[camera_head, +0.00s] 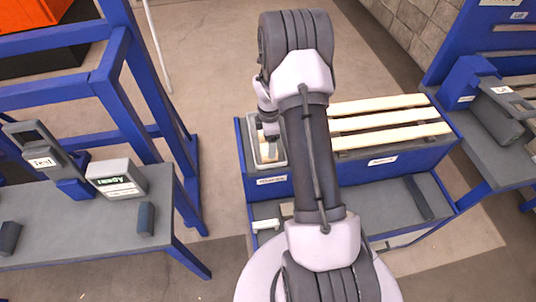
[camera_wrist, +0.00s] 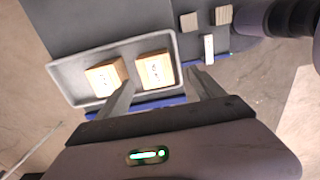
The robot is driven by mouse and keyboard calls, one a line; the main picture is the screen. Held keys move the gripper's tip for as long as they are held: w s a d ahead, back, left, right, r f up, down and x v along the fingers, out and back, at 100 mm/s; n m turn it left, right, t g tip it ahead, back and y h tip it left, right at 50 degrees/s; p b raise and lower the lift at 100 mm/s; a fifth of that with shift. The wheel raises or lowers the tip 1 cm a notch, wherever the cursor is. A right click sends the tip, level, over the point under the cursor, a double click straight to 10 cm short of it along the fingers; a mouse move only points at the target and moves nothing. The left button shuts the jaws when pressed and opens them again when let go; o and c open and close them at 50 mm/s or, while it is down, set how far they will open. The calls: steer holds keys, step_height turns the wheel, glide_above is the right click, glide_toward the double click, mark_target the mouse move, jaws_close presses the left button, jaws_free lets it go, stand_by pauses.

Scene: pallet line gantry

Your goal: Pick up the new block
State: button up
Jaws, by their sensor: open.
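A grey tray (camera_wrist: 68,72) holds two light wooden blocks with dark lettering too small to read: a left block (camera_wrist: 106,75) and a right block (camera_wrist: 155,69). I cannot tell which one is the new block. The tray also shows in the head view (camera_head: 283,161), at the left end of a blue bench, with wooden block colour in it partly hidden by my arm. My gripper (camera_wrist: 160,78) is open and empty. In the wrist view its fingers reach toward the tray's near side, with the right block appearing between the fingertips. Their height above the tray is unclear.
Pale wooden slats (camera_head: 385,122) lie on the blue bench (camera_head: 420,152) right of the tray. A white piece (camera_head: 265,225) sits on a lower shelf. A grey table (camera_head: 60,225) at left carries a box marked "ready" (camera_head: 117,178). Open floor (camera_head: 205,75) lies behind.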

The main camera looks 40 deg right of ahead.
steer(key=f, duration=0.2)
steer(key=f+b, duration=0.1)
steer(key=f, duration=0.2)
steer(key=shift+w+d+f+b, duration=0.25)
steer(key=shift+w+f+b, duration=0.05)
steer(key=shift+w, duration=0.05)
steer(key=shift+r, duration=0.15)
steer(key=shift+c, duration=0.9)
steer(key=c, duration=1.3)
steer(key=shift+r, duration=0.1)
